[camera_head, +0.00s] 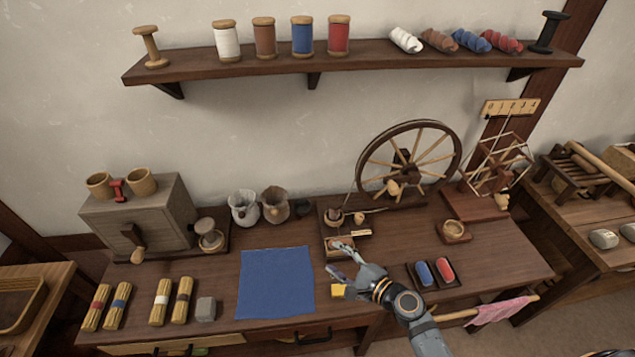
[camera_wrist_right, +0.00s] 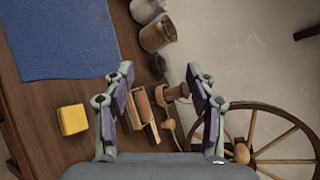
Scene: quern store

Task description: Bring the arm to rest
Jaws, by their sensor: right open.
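My right arm comes in from the bottom right of the head view. Its gripper (camera_head: 342,262) is over the workbench (camera_head: 225,262), just right of the blue cloth (camera_head: 275,283) and beside a small wooden box (camera_head: 338,243). The wrist view shows the right gripper (camera_wrist_right: 160,75) with its two fingers wide apart and nothing held between them. Beyond the fingers is the small box with reddish contents (camera_wrist_right: 142,106). A yellow block (camera_wrist_right: 73,120) lies to its left; it also shows below the gripper in the head view (camera_head: 338,291). My left gripper is not in view.
A spinning wheel (camera_head: 410,160) stands behind the gripper. A tray with blue and red spools (camera_head: 434,274) is close to the right of the wrist. Jugs (camera_head: 274,205), a grey box (camera_head: 140,215) and yellow bundles (camera_head: 160,302) are farther left. A shelf (camera_head: 350,58) runs above.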

